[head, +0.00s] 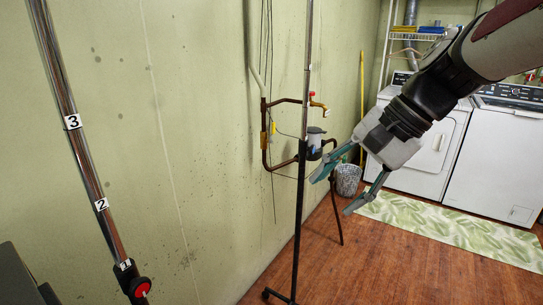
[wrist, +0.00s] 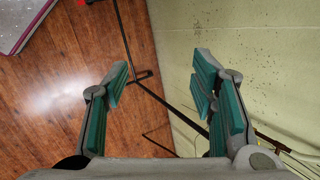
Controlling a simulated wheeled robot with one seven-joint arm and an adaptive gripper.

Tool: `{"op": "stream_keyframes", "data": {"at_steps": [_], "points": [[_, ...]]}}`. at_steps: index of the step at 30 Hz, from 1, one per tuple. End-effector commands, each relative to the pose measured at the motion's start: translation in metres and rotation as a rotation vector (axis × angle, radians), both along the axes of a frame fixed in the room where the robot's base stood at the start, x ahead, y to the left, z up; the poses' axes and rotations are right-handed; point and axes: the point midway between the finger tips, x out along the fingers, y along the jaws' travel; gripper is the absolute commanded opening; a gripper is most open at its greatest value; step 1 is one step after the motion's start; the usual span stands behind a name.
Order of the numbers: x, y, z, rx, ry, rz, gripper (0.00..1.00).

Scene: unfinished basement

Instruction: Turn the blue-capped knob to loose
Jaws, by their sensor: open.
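I cannot make out a clearly blue-capped knob in either view. A grey-blue capped piece (head: 315,138) shows beside the thin upright pole (head: 299,205) in the middle of the head view; whether it is a knob on the pole or part of the pipework behind is unclear. A knob with a red cap (head: 141,288) is on the nearer chrome pole (head: 85,155), just below its label 1. My gripper (head: 335,193) is open and empty, in the air right of the thin pole. The wrist view shows its spread fingers (wrist: 160,65) with nothing between them.
Brown pipework (head: 267,145) runs along the green wall (head: 190,110). A wastebasket (head: 347,181), white laundry machines (head: 428,155) and a leaf-patterned rug (head: 445,225) are behind. The wood floor (head: 345,265) is partly clear. A dark pole foot (wrist: 143,76) shows in the wrist view.

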Motion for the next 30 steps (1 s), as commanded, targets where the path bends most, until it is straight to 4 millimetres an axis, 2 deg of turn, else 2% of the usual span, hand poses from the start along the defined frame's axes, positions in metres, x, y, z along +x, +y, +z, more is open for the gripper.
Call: {"op": "stream_keyframes", "data": {"at_steps": [1, 5, 10, 14, 18, 21, 24, 27, 30], "points": [[0.029, -0.002, -0.011, 0.073, 0.041, -0.064, 0.51], [0.094, -0.007, -0.024, 0.27, 0.131, -0.222, 0.51], [0.178, -0.028, -0.046, 0.535, 0.247, -0.412, 0.51], [0.239, -0.057, -0.069, 0.747, 0.329, -0.546, 0.51], [0.295, -0.099, -0.096, 0.974, 0.407, -0.666, 0.51], [0.323, -0.128, -0.114, 1.112, 0.448, -0.727, 0.51], [0.342, -0.151, -0.128, 1.216, 0.476, -0.767, 0.51], [0.352, -0.166, -0.136, 1.283, 0.492, -0.789, 0.51], [0.358, -0.172, -0.139, 1.315, 0.5, -0.8, 0.51]]}}
